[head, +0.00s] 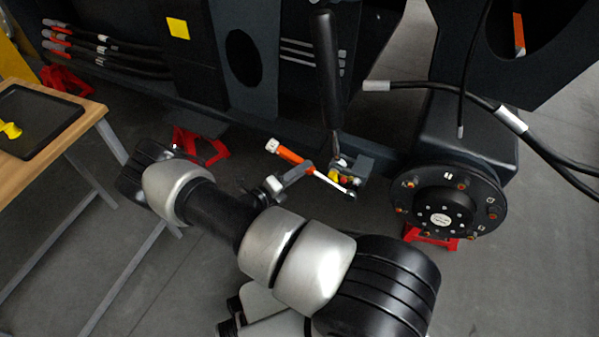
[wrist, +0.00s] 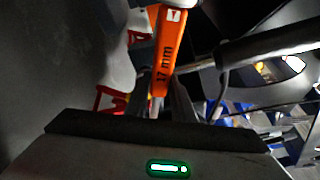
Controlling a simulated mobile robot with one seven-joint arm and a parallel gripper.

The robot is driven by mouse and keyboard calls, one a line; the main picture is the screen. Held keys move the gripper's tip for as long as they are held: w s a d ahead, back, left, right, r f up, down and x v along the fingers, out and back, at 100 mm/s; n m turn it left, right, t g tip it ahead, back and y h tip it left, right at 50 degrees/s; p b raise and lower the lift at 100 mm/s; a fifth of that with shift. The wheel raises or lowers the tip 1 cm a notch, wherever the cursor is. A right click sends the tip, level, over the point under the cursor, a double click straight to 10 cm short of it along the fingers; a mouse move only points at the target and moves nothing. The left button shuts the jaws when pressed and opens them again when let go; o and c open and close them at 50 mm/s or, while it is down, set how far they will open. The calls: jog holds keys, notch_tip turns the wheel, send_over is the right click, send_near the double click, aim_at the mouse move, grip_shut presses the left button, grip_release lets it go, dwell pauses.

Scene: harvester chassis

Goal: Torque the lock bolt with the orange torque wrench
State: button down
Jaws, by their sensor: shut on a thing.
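The orange torque wrench (head: 290,155) shows in the head view near the middle, with a pale end at upper left and a silver shaft running down to the right. In the wrist view its orange handle (wrist: 167,55) reads "17 mm". My gripper (head: 306,169) is shut on the wrench around the lower end of the orange part. The wrench's far end (head: 350,192) is at the small bracket (head: 357,165) below the black lever. I cannot make out the lock bolt itself, nor whether the wrench sits on it.
A black upright lever (head: 327,70) rises just behind the wrench. A round bolted hub (head: 447,203) is to the right, with hoses (head: 510,118) above it. Red stands (head: 198,143) are under the dark chassis. A wooden table (head: 95,112) with a black tray is at left.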

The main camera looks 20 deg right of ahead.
jog(key=shift+w+d, duration=0.15)
jog(key=shift+d, duration=0.1)
dwell(0.4)
jog(key=shift+w+d, duration=0.5)
jog(key=shift+d, duration=0.05)
jog(key=shift+w+d+r, duration=0.1)
jog(key=r+p, duration=0.2)
jog(key=shift+s+d+m+p, duration=0.2)
jog(key=shift+s+m+p, duration=0.05)
jog(key=shift+m+p, duration=0.15)
jog(key=shift+s+d+r+m+p, duration=0.25)
jog(key=shift+r+m+p, duration=0.2)
jog(key=shift+p, duration=0.4)
jog(key=shift+y, duration=0.4)
